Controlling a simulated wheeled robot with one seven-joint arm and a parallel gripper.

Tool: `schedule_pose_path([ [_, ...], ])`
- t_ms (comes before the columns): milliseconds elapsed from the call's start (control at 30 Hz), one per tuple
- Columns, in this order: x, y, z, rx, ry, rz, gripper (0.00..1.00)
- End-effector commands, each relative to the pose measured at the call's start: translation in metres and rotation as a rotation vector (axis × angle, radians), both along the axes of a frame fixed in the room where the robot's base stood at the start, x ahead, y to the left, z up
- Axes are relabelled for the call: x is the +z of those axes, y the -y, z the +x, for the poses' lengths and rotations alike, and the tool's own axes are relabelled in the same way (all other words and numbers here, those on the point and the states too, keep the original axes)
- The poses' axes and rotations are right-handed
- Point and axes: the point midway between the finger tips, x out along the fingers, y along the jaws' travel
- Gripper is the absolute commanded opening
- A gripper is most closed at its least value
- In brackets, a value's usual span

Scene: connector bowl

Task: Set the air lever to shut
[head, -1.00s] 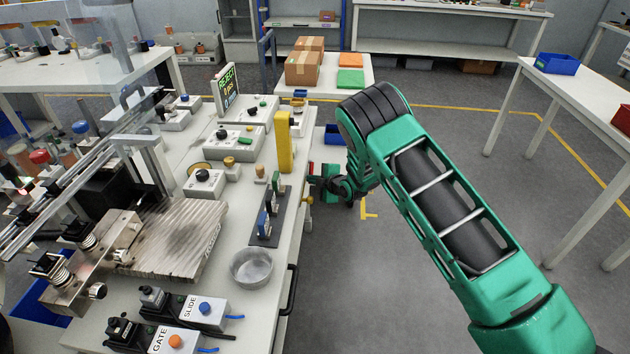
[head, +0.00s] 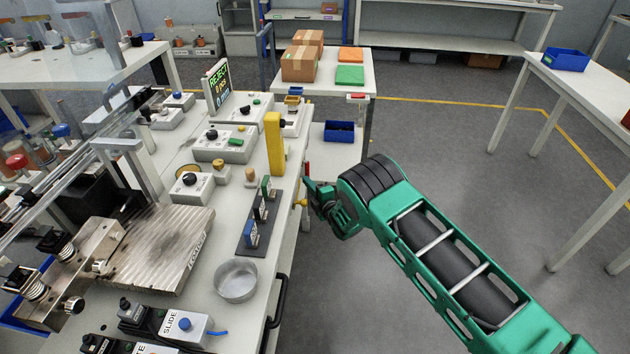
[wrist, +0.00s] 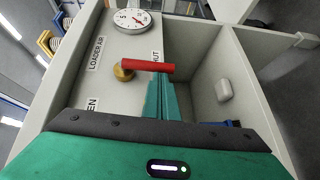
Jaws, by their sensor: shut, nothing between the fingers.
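The air lever (wrist: 150,67) has a red handle on a brass hub (wrist: 123,70), on a pale panel marked LOADER AIR. In the wrist view the handle points right from the hub and partly covers the SHUT label (wrist: 155,55). The OPEN label (wrist: 92,105), partly hidden, is lower left. My gripper (wrist: 161,85) is shut and empty, its teal fingertips just below the handle in the picture. I cannot tell whether they touch it. In the head view my gripper (head: 310,187) is at the bench's right side, and little of the lever shows.
A round gauge (wrist: 131,20) sits above the lever on the panel. A grey wall and a recess with a pale block (wrist: 223,90) are to its right. On the bench are a yellow post (head: 274,143) and a metal bowl (head: 236,279). Floor to the right is open.

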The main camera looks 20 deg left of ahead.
Motion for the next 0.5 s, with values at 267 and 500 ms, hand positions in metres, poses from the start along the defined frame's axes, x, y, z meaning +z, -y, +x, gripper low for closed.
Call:
schedule_pose_path([
  [267, -0.0041, -0.0003, 0.0047, -0.001, -0.001, -0.003, 0.00],
  [500, -0.0042, -0.0012, 0.0049, 0.000, -0.001, -0.003, 0.00],
])
